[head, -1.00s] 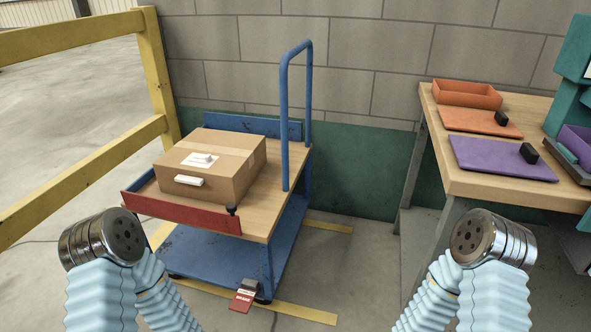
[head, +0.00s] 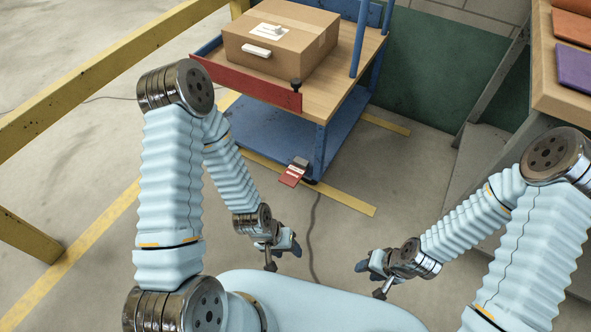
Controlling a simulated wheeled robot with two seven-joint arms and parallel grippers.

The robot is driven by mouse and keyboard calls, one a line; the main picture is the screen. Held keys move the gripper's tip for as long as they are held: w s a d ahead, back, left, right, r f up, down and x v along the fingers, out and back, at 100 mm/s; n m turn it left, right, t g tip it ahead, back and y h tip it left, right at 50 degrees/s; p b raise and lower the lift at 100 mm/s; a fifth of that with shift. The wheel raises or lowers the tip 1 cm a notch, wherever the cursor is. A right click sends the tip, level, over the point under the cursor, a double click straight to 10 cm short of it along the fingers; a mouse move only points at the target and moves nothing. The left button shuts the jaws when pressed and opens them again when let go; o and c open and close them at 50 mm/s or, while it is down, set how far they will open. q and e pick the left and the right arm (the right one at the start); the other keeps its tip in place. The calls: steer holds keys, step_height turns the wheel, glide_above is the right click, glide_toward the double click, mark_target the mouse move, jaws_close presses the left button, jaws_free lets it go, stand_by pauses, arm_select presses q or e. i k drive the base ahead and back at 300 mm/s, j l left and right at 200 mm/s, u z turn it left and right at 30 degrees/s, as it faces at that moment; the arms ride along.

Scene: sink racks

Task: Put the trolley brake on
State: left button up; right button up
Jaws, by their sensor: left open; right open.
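The trolley (head: 268,128) has a blue lower deck, a wooden top deck and blue posts. Its brake pedal (head: 293,172) is a small red plate with a grey upper part, low at the trolley's near right corner, just above the floor. The pedal looks tilted down towards me; I cannot tell whether it is pressed. My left gripper (head: 284,254) is open and empty, below and nearer to me than the pedal. My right gripper (head: 368,279) is open and empty, further right and nearer to me. Neither gripper touches the trolley.
A cardboard box (head: 285,45) sits on the top deck behind a red front flap (head: 245,83). A yellow railing (head: 110,72) runs along the left. A wooden workbench (head: 560,90) stands at the right. Yellow floor tape (head: 345,200) passes by the pedal.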

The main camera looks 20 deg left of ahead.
mark_target(291, 177)
steer(key=u, duration=0.45)
steer(key=l+u, duration=0.1)
steer(key=u, duration=0.4)
steer(key=i+u, duration=0.1)
steer(key=u, duration=0.35)
steer(key=l+u, duration=0.1)
steer(key=u, duration=0.4)
steer(key=l+u, duration=0.1)
steer(key=u, duration=1.3)
steer(key=k+l+u, duration=0.1)
steer(key=u, duration=0.15)
steer(key=l+u, duration=0.15)
steer(key=u, duration=0.15)
steer(key=z, duration=0.45)
steer(key=l+z, duration=0.15)
steer(key=z, duration=0.3)
steer(key=k+l+z, duration=0.1)
steer(key=z, duration=0.3)
steer(key=l+z, duration=0.1)
steer(key=z, duration=0.35)
steer(key=l+z, duration=0.1)
steer(key=z, duration=0.35)
steer(key=l+z, duration=0.1)
steer(key=z, duration=0.8)
steer(key=i+l, duration=0.05)
